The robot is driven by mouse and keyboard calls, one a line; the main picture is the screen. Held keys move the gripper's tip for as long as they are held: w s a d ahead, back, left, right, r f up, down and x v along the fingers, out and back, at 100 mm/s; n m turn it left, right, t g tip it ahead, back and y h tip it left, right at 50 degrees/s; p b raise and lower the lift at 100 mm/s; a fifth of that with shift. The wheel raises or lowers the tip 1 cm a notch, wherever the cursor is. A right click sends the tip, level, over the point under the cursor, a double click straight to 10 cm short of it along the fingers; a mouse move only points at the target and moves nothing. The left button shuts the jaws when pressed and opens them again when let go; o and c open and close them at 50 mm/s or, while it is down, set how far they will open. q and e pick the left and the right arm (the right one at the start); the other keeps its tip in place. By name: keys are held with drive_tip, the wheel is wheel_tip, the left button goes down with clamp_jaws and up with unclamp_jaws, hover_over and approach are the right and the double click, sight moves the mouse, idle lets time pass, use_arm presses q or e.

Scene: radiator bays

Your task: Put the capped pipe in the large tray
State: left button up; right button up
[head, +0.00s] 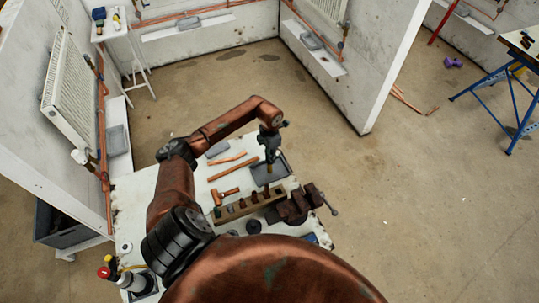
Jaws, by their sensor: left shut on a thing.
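My left gripper (268,156) points down above the large grey tray (283,169) at the back right of the white workbench. It is shut on a small brownish piece (268,168), which looks like the capped pipe. Most of this piece is hidden by the fingers, and I cannot tell whether it touches the tray floor. My right gripper is not in view.
Copper pipes (233,170) and a copper tee (225,195) lie left of the tray. A smaller grey tray (217,149) is behind them. A wooden rack (248,206) and a dark vise (297,205) stand in front of the large tray.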

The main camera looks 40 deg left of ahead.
use_arm(q)
drive_tip(key=shift+f, duration=0.25)
drive_tip(key=o, duration=1)
drive_tip(key=shift+r, duration=0.3)
drive_tip(key=shift+r+b, duration=1.2)
drive_tip(key=shift+r, duration=4.7)
